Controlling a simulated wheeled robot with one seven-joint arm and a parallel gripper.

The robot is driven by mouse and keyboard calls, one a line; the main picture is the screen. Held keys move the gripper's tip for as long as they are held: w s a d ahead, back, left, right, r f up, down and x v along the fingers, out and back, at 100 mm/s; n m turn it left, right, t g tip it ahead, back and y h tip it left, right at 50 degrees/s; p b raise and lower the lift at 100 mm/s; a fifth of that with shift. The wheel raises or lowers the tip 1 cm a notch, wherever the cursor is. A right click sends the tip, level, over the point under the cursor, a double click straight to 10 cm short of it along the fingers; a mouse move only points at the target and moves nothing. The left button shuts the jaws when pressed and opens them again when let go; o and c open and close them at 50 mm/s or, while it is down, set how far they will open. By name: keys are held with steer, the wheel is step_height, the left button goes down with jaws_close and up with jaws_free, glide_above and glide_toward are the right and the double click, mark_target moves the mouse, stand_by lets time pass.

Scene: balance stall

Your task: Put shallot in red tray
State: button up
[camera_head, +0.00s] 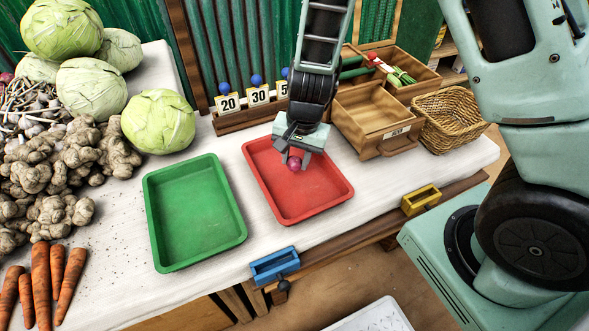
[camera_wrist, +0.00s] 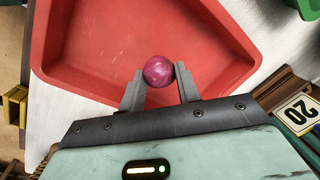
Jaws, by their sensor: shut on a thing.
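A round purple-red shallot (camera_head: 294,163) is held between the fingertips of my gripper (camera_head: 295,155) over the upper middle of the red tray (camera_head: 326,214). In the wrist view the shallot (camera_wrist: 158,71) sits between both fingers of my gripper (camera_wrist: 160,76), with the red tray (camera_wrist: 90,83) beneath and beyond it. My gripper is shut on the shallot. The red tray holds nothing else that I can see. I cannot tell exactly how high the shallot is above the tray floor.
An empty green tray (camera_head: 195,262) lies left of the red tray. Number cards (camera_head: 258,95) stand behind it. A wooden box (camera_head: 372,112) and a wicker basket (camera_head: 450,118) are at the right. Cabbages (camera_head: 158,121), ginger (camera_head: 75,150) and carrots (camera_head: 41,280) fill the left.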

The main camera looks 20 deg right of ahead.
mark_target(296, 167)
steer(key=shift+f+b, duration=0.4)
steer(key=shift+f, duration=1.25)
steer(key=shift+f, duration=0.15)
steer(key=o, duration=0.9)
steer(key=shift+o, duration=0.2)
